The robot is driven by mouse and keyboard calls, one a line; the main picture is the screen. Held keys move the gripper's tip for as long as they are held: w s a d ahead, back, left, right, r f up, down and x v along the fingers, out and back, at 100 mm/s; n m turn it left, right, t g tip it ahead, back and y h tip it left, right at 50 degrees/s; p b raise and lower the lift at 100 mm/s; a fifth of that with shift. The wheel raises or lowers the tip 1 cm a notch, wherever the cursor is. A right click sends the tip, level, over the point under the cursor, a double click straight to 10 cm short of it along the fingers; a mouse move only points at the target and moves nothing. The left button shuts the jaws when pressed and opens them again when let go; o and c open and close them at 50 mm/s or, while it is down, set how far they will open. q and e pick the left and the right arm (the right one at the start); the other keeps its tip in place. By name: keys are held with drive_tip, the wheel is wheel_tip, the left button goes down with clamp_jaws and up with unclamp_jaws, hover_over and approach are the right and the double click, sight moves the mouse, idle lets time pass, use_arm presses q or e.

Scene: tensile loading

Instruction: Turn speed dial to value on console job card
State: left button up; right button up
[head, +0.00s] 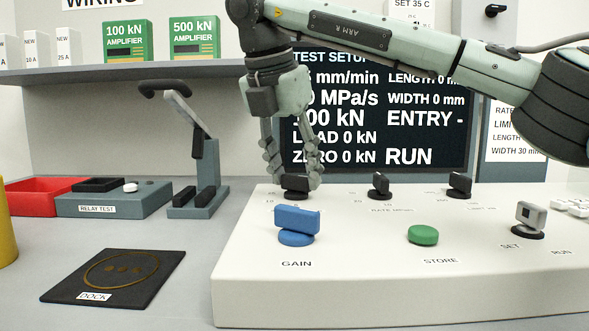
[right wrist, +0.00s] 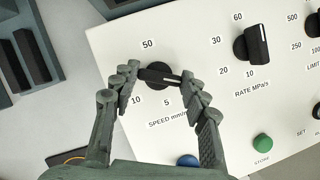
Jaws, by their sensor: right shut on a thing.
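The black speed dial (head: 296,192) is at the back left of the white console (head: 345,270). My right gripper (head: 297,180) points down and is shut on the dial's knob. In the right wrist view the fingertips press the two ends of the speed dial (right wrist: 157,76), whose white line is at its right end. The marks 50, 10 and 5 show around it. The screen (head: 420,90) reads ENTRY - and RUN; its mm/min value is hidden behind the gripper. A white card (head: 515,153) at right is partly covered by my arm; its speed line is not readable. My left gripper is out of view.
A rate dial (head: 380,186) and another black dial (head: 459,185) stand to the right. The blue GAIN knob (head: 297,219), green STORE button (head: 423,235) and grey SET/RUN switch (head: 530,219) are nearer. A lever device (head: 195,185) stands left of the console.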

idle(0.4)
drive_tip(key=o, duration=1.2)
drive_tip(key=shift+c, duration=0.2)
drive_tip(key=v, duration=1.2)
